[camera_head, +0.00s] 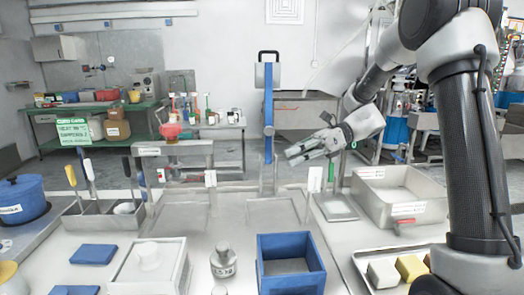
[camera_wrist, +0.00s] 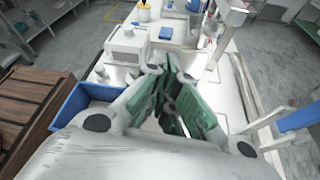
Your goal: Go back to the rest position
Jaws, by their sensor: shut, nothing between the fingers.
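My gripper (camera_head: 292,155) is raised above the table, a little right of the middle in the head view, pointing left. It is shut and empty. In the wrist view, its green-padded fingers (camera_wrist: 168,68) come together above the white table. My arm comes in from the right side of the head view. A tall blue post with a grey top and black handle (camera_head: 268,110) stands just left of my gripper; I cannot tell whether they touch.
On the white table (camera_head: 225,200) are a blue open box (camera_head: 291,265), a white box (camera_head: 148,268), a grey canister (camera_head: 222,262) and a steel basin (camera_head: 402,194). A blue pot (camera_head: 22,200) stands at left. A tray with blocks (camera_head: 362,262) lies near my arm's base.

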